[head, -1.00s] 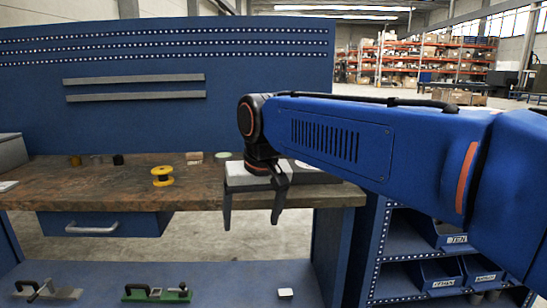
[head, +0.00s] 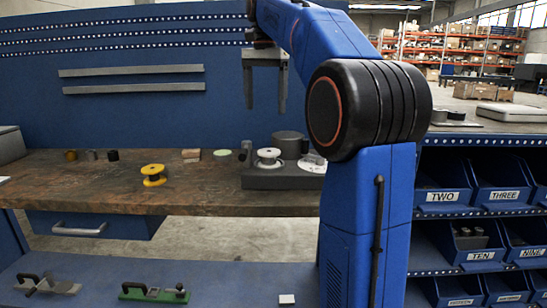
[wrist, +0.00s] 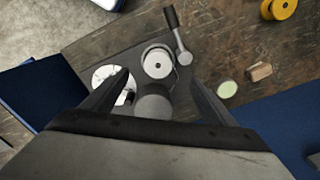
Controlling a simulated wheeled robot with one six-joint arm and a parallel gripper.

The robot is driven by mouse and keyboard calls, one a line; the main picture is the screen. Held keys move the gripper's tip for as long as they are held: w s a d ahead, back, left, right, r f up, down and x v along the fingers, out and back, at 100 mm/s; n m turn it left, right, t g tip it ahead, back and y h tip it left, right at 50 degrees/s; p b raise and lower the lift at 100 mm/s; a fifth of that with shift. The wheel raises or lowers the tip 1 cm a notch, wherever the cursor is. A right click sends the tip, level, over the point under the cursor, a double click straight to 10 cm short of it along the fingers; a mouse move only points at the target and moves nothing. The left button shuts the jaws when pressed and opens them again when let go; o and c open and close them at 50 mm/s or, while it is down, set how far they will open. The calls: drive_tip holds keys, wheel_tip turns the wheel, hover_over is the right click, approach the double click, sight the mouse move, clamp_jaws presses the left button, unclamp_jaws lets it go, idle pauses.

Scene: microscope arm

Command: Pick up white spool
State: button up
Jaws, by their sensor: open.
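The white spool (head: 268,153) stands upright on a dark grey base block (head: 258,178) at the right part of the workbench. In the wrist view the white spool (wrist: 157,62) shows from above, near the fingertips. My gripper (head: 266,110) is open and empty, fingers pointing down, well above the spool. Both of its fingers (wrist: 159,77) show in the wrist view, and the spool lies beyond and roughly between their tips. Nothing covers the spool in either view.
A grey cylinder (head: 289,143) and a white disc (head: 314,163) stand close by the spool. A lever with a dark handle (wrist: 172,18) is beside it. A yellow spool (head: 153,174), a wooden block (head: 191,155) and a green disc (head: 222,153) lie left on the bench.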

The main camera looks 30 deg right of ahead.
drive_tip(key=w+d, duration=0.1)
drive_tip(key=d, duration=0.1)
approach(269, 151)
drive_tip(key=shift+m, duration=0.3)
drive_tip(key=f, duration=0.5)
drive_tip(key=shift+w, duration=0.4)
drive_tip(key=shift+s+f, duration=0.15)
drive_tip(key=shift+f, duration=1.2)
drive_tip(key=shift+s+f, duration=0.1)
drive_tip(key=shift+f, duration=1.25)
drive_tip(key=c, duration=1.3)
drive_tip(key=shift+o, duration=0.2)
drive_tip(key=shift+r, duration=0.1)
